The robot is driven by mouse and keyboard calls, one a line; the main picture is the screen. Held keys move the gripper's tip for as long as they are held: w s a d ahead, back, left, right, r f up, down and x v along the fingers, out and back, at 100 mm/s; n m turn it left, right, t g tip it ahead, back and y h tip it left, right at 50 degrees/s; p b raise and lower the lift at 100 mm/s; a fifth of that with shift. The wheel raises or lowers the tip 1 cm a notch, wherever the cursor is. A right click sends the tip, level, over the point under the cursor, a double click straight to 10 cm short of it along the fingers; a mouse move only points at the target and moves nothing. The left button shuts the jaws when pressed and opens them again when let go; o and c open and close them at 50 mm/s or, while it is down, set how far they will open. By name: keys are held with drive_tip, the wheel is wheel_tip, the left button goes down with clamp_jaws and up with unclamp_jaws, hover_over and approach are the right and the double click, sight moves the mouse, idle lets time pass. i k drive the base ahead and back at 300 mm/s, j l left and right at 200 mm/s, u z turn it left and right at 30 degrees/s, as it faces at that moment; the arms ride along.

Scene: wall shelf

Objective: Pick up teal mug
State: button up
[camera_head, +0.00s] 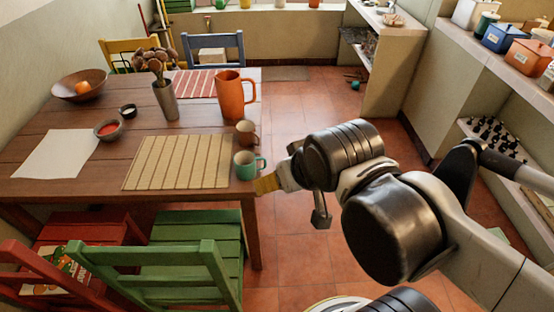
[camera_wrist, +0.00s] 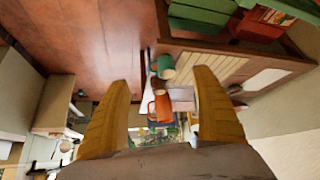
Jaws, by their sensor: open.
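The teal mug (camera_head: 245,166) stands upright near the right edge of the wooden table (camera_head: 60,190), its handle pointing right. In the wrist view the teal mug (camera_wrist: 165,66) lies between the spread yellow fingers, nearer the fingertip level. My gripper (camera_head: 267,184) is just right of and slightly below the mug in the head view, by the table edge. In the wrist view my gripper (camera_wrist: 163,78) is open, with nothing held. Whether either finger touches the mug cannot be told. One finger is mostly hidden in the head view.
A brown mug (camera_head: 246,134) stands just behind the teal one, and an orange pitcher (camera_head: 231,98) behind that. A woven placemat (camera_head: 175,163) lies left of the mug. A green chair (camera_head: 190,262) stands at the table's front. Floor is open to the right.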

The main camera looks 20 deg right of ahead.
sight(244, 162)
drive_tip(key=k+l, duration=0.4)
drive_tip(key=l, duration=0.15)
drive_tip(key=k+l, duration=0.4)
drive_tip(key=l, duration=0.15)
drive_tip(key=z, duration=0.05)
